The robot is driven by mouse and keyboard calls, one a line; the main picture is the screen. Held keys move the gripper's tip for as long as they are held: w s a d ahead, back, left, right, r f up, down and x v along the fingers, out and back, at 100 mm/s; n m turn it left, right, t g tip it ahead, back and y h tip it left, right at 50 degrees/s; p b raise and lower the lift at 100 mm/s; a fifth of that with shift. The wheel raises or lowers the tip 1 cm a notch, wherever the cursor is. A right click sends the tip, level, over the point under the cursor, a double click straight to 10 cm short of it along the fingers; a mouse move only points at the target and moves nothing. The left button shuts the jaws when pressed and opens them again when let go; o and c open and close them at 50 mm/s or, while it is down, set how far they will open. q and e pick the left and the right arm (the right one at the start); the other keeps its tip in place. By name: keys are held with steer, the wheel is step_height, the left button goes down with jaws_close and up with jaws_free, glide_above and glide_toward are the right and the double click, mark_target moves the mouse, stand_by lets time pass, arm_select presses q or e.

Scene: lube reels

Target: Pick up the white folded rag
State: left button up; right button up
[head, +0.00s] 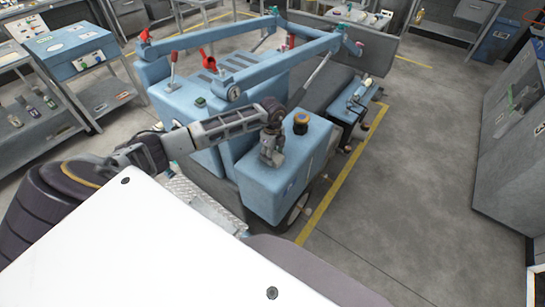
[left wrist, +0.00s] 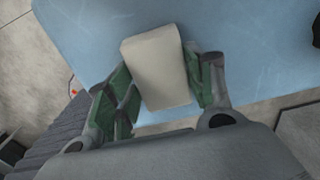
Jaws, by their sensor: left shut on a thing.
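The white folded rag (left wrist: 157,62) shows in the left wrist view as a pale off-white block over the light-blue surface. My left gripper (left wrist: 163,84) has its green-padded fingers on both sides of the rag and is shut on it. In the head view my left gripper (head: 271,154) points down at the top of the blue machine's front box (head: 262,185). The rag cannot be made out there. Whether it still touches the surface is unclear. My right gripper is in neither view.
A black and orange knob (head: 300,123) stands on the box just right of my left gripper. Blue rails (head: 275,65) and a red-handled lever (head: 172,70) rise behind. A blue cabinet (head: 75,48) stands at left. The floor at right is clear beyond the yellow line (head: 335,190).

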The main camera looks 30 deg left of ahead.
arm_select(q)
steer(key=shift+r, duration=0.1)
step_height(320, 180, up, 10)
steer(key=b, duration=0.1)
steer(key=shift+b, duration=0.35)
stand_by(0.5)
steer(key=o, duration=0.4)
steer(key=c, duration=0.3)
steer(key=shift+m, duration=0.4)
